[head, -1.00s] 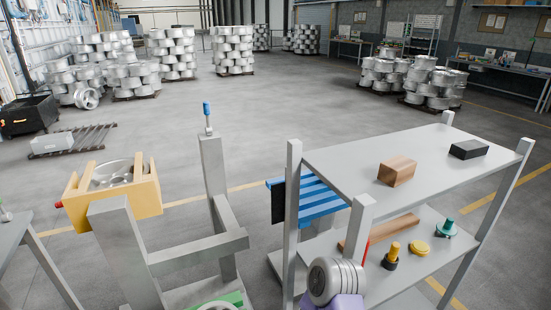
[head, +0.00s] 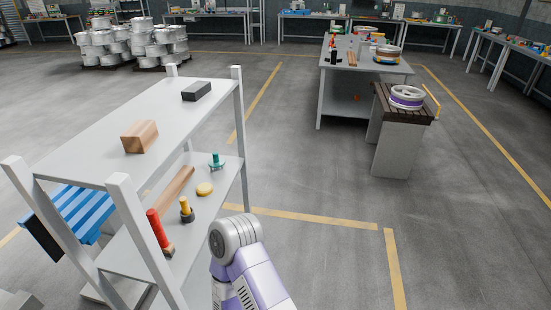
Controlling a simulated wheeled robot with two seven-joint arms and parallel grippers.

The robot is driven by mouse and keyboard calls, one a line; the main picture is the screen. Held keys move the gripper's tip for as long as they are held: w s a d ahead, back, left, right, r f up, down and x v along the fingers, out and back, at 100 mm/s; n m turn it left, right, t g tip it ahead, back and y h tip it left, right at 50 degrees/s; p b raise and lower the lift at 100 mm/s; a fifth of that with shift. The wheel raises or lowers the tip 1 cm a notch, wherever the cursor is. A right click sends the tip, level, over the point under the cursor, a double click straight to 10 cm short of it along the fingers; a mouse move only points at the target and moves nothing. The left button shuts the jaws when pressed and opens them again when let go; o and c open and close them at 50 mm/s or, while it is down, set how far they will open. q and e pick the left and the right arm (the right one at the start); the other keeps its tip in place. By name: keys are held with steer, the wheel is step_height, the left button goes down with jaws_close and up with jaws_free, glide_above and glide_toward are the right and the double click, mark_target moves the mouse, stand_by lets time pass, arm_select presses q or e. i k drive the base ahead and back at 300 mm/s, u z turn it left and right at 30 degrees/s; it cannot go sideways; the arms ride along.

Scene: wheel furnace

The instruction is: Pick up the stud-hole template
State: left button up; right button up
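I cannot tell for sure which thing is the stud-hole template. On the lower shelf of the grey rack lie a teal flanged piece with an upright knob (head: 216,161), a flat round yellow disc (head: 204,189), and a yellow-topped plug on a dark base (head: 186,209). A red cylindrical piece (head: 155,228) stands near the front post. These pieces stand apart from one another. A purple and silver part of my arm shows at the bottom centre, in front of the rack. No gripper fingers are in view.
The rack's top shelf (head: 105,130) holds a wooden block (head: 140,136) and a black block (head: 196,91). A wooden bar (head: 172,190) lies on the lower shelf. A bench (head: 385,72) and a stand with a wheel (head: 407,97) are at the right. The floor between is clear.

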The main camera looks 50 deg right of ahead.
mark_target(216, 161)
steer(key=z, duration=2.4)
steer(key=i, duration=3)
steer(key=u, duration=3.95)
steer(key=i, duration=0.3)
steer(key=z, duration=0.15)
